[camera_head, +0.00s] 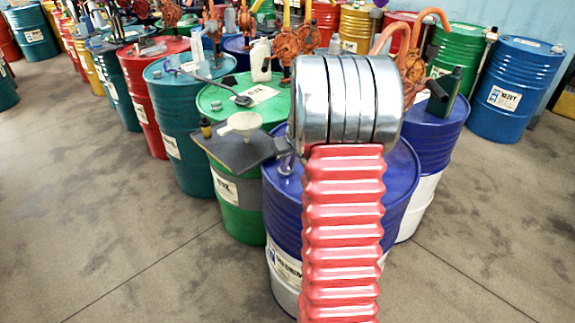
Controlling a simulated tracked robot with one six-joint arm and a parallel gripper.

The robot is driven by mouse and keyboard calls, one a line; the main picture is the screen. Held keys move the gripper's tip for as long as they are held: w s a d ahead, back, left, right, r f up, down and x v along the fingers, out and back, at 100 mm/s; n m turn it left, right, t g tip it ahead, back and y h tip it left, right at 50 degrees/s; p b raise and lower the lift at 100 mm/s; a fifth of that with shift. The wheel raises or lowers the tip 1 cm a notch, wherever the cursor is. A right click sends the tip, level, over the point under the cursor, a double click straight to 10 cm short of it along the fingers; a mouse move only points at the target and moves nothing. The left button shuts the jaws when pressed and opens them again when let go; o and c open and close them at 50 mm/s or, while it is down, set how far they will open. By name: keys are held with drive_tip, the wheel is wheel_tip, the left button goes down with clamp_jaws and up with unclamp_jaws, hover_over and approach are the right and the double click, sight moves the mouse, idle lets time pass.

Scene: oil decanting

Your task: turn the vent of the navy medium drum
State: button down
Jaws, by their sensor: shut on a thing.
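A navy drum (281,209) with a white lower part stands in front, right of the middle. It looks like the navy medium drum, though a second navy-and-white drum (440,135) stands behind it to the right. My red ribbed arm and silver wrist cover much of the front drum's lid. A small grey fitting (286,165) shows at the left of this lid; I cannot tell if it is the vent. The gripper's fingertips are hidden behind my wrist, so what they touch cannot be seen.
A teal drum (180,120) and red drum (140,85) stand further left. Rusty hand pumps (285,45) rise behind. The concrete floor in front is clear.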

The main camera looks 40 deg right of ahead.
sight(280, 171)
drive_tip(key=shift+w+a+m, duration=0.1)
drive_tip(key=shift+a+m, duration=0.05)
drive_tip(key=shift+m, duration=0.55)
drive_tip(key=shift+w+a+m+g+h, duration=0.2)
drive_tip(key=shift+m+g+h, duration=0.2)
drive_tip(key=shift+m, duration=0.75)
drive_tip(key=shift+w+a+m+g+h, duration=0.15)
drive_tip(key=shift+m+g+h, duration=0.25)
drive_tip(key=shift+m, duration=0.75)
drive_tip(key=m, duration=0.2)
drive_tip(key=m+g, duration=0.1)
drive_tip(key=m, duration=0.1)
drive_tip(key=m+h, duration=0.1)
drive_tip(key=shift+w+a+m+g, duration=0.3)
drive_tip(key=shift+w+m, duration=0.1)
drive_tip(key=m+g, duration=0.1)
drive_tip(key=m, duration=0.2)
drive_tip(key=w+m+g, duration=0.1)
drive_tip(key=m, duration=0.2)
drive_tip(key=c, duration=1.8)
unclamp_jaws()
drive_tip(key=shift+o, duration=0.2)
drive_tip(key=shift+d, duration=0.1)
